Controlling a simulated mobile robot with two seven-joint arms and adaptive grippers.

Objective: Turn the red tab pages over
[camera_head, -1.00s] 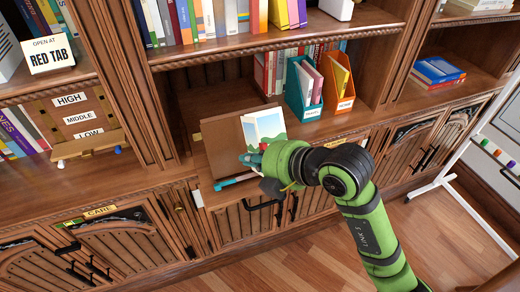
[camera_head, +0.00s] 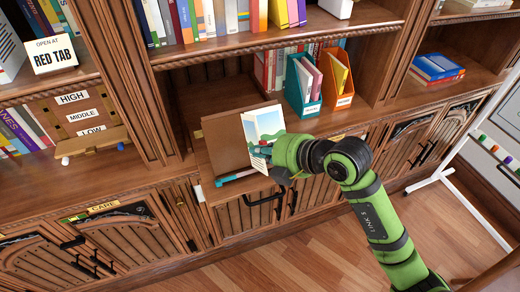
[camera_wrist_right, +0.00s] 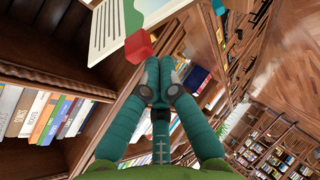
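The open book has a plain brown left side (camera_head: 227,141) and an illustrated page (camera_head: 262,128) standing at an angle to its right. My right gripper (camera_head: 268,152) is at the lower part of that page. In the right wrist view, the page (camera_wrist_right: 118,22) is at the top and the red tab (camera_wrist_right: 138,47) is a small red block at its edge. The right fingertips (camera_wrist_right: 160,66) are drawn together just right of the red tab. I cannot tell whether they touch it. My left gripper is not in view.
A sign reading "OPEN AT RED TAB" (camera_head: 53,55) stands on the left shelf. Teal (camera_head: 303,88) and orange (camera_head: 338,82) file holders stand behind the book on the right. Shelf uprights flank the bay. The shelf right of the orange holder has some free room.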

